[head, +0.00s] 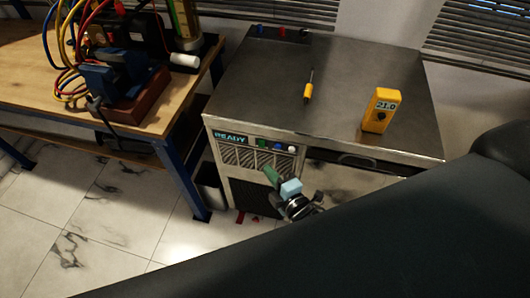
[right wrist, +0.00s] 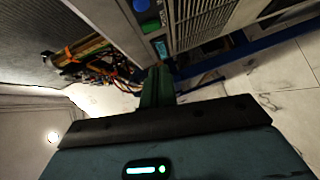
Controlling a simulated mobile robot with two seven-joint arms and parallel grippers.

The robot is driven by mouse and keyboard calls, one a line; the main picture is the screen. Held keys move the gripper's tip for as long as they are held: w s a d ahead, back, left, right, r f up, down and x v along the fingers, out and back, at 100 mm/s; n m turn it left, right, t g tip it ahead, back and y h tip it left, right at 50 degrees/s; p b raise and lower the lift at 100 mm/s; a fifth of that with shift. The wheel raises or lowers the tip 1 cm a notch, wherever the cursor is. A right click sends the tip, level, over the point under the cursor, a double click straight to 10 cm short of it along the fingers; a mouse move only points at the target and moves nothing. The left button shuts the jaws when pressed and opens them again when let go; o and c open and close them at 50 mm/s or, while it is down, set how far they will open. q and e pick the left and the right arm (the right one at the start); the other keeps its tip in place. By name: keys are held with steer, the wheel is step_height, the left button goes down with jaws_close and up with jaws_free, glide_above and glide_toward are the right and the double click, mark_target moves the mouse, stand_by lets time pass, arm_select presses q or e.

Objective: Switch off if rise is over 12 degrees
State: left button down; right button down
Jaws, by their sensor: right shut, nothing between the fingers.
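A metal cabinet (head: 245,100) has a front panel with a display (head: 231,138) that reads READY. Beside the display are a green button (head: 262,143), a blue button (head: 278,146) and a white knob (head: 292,149). A yellow handheld meter (head: 381,110) stands on the cabinet top and reads 21.0. My right gripper (head: 268,173) is shut and empty, just in front of the panel and below the buttons. In the right wrist view its green fingers (right wrist: 157,86) point toward the panel, near the lit display (right wrist: 161,47) and a blue button (right wrist: 141,5). My left gripper is not in view.
A yellow and black pen-like tool (head: 309,86) lies on the cabinet top. At left a wooden workbench (head: 33,70) holds coloured cables and blue equipment on a brown block (head: 135,107). A dark bin (head: 211,187) stands between bench and cabinet. Tiled floor lies open in front.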

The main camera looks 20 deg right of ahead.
mark_target(262, 143)
steer(key=w, duration=0.2)
steer(key=w+f, duration=0.1)
steer(key=w, duration=0.2)
steer(key=w+d, duration=0.1)
steer(key=w, duration=0.2)
steer(key=shift+w+f, duration=0.1)
steer(key=shift+f, duration=0.1)
